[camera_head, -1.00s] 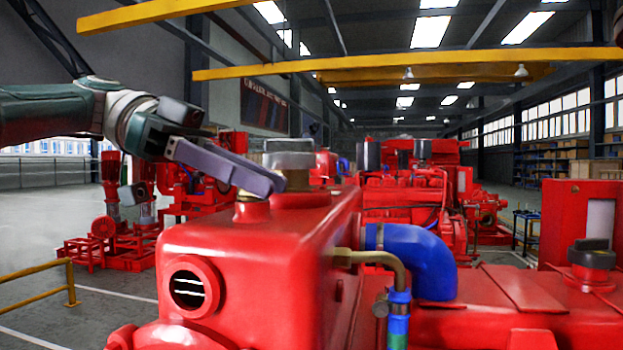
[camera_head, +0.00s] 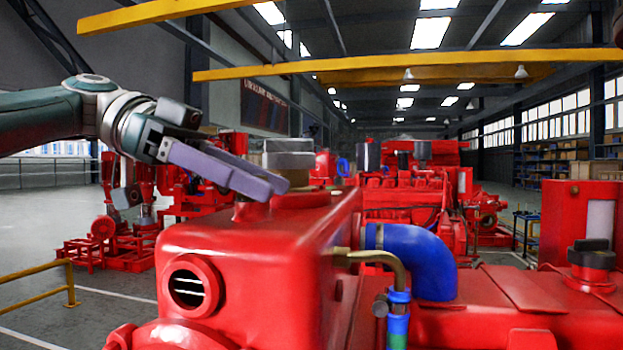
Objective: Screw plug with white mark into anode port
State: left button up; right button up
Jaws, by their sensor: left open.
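My left gripper (camera_head: 272,184) reaches in from the left over the top of a red tank (camera_head: 240,250). I cannot make out a plug with a white mark. My right gripper is not in view.
A round opening (camera_head: 188,287) with white bars inside faces me on the tank's front. A blue elbow hose (camera_head: 425,258) and a brass pipe (camera_head: 385,258) stand right of the tank. A black cap (camera_head: 590,254) sits farther right. There is free air above the tank.

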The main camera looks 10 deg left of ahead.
pick_arm(q)
jog(key=shift+s+n+t+b, duration=0.1)
jog(key=shift+n+t+b, duration=0.4)
jog(key=shift+n+t, duration=0.9)
jog(key=shift+n+t+y+b, duration=0.3)
jog(key=shift+n+t+y, duration=0.4)
jog(key=shift+t, duration=0.4)
jog(key=shift+n+t+y, duration=0.3)
jog(key=shift+n+t, duration=0.6)
jog(key=shift+r+n+t+y+p, duration=0.2)
jog(key=shift+n+t+y+p, duration=0.7)
jog(key=shift+n+t, duration=0.2)
jog(key=shift+s+n+t+y+p, duration=0.1)
jog(key=shift+n+t+y+p, duration=1.2)
jog(key=shift+n+y+p, duration=0.6)
jog(key=shift+n+t+y+p, duration=0.6)
jog(key=shift+n+y+p, duration=0.3)
jog(key=shift+n+y, duration=0.65)
jog(key=shift+n+y+p, duration=0.55)
jog(key=shift+n+y, duration=0.7)
jog(key=shift+y, duration=0.1)
jog(key=n+y+p, duration=0.1)
jog(key=n+y, duration=0.2)
jog(key=shift+f+y, duration=0.1)
jog(key=shift+y, duration=0.2)
jog(key=shift+n+g+y, duration=0.7)
jog(key=shift+n+y, duration=0.6)
